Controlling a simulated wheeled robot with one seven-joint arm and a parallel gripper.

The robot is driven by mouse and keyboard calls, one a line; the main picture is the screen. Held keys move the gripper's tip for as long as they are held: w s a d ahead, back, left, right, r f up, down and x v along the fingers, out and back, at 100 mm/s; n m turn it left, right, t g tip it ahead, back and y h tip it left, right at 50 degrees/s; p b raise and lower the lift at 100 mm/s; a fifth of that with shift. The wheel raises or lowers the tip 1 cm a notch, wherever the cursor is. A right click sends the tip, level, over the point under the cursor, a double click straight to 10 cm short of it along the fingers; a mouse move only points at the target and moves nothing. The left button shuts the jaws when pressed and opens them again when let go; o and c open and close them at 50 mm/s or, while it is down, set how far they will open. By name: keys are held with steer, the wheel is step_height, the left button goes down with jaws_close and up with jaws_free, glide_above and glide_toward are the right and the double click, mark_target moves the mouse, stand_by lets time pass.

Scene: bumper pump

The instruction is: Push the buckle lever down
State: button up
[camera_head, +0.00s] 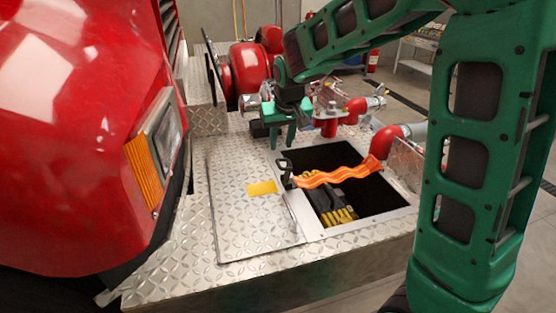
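The black buckle (286,172) with its lever sits at the left edge of the open compartment, at the end of an orange strap (338,177). The lever is too small to tell its exact angle. My gripper (282,146) has green fingers pointing down, just above and behind the buckle. Its two fingers show a gap between them with nothing in it. It looks apart from the buckle.
The open compartment (375,202) holds dark and yellow items. A lid plate with a yellow label (262,188) lies left of it. A red truck body (75,120) fills the left. Red pipe fittings (386,139) stand behind and to the right.

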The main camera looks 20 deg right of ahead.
mark_target(278, 162)
steer(key=x, duration=0.9)
steer(key=shift+d+f, duration=0.1)
steer(key=shift+f, duration=0.2)
steer(key=shift+c, duration=0.4)
jaws_close()
